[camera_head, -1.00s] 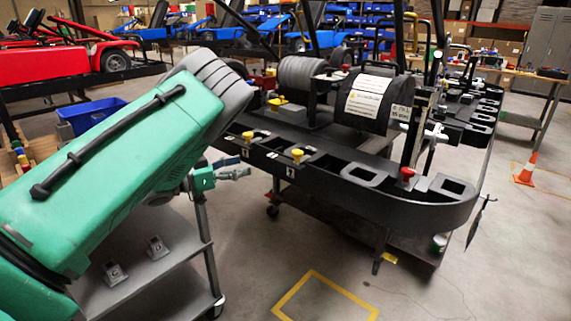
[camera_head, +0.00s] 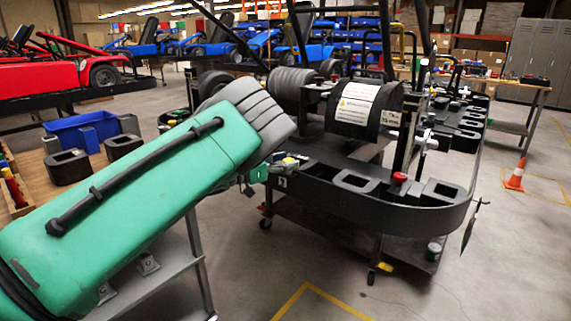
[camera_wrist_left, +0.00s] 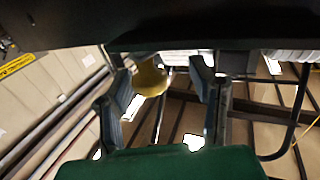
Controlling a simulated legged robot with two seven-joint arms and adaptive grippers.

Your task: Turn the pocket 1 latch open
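A black kart stand (camera_head: 330,203) has pockets along its rim. A yellow latch knob (camera_head: 290,159) shows beside the number 2 label in the head view. The number 1 latch is not visible there; my green left arm covers that part of the rim. My left gripper (camera_head: 252,181) is at the rim's left front, partly hidden by my arm. In the left wrist view its two fingers (camera_wrist_left: 162,72) are apart, with a yellow knob (camera_wrist_left: 151,79) between them, closer to the left finger. I cannot tell whether they touch it. My right gripper is not in view.
A red-topped knob (camera_head: 399,178) stands on the rim to the right. A blue bin (camera_head: 82,130) and black blocks (camera_head: 68,167) are on a wooden bench at left. An orange cone (camera_head: 515,180) stands on the floor at right. The floor in front is clear.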

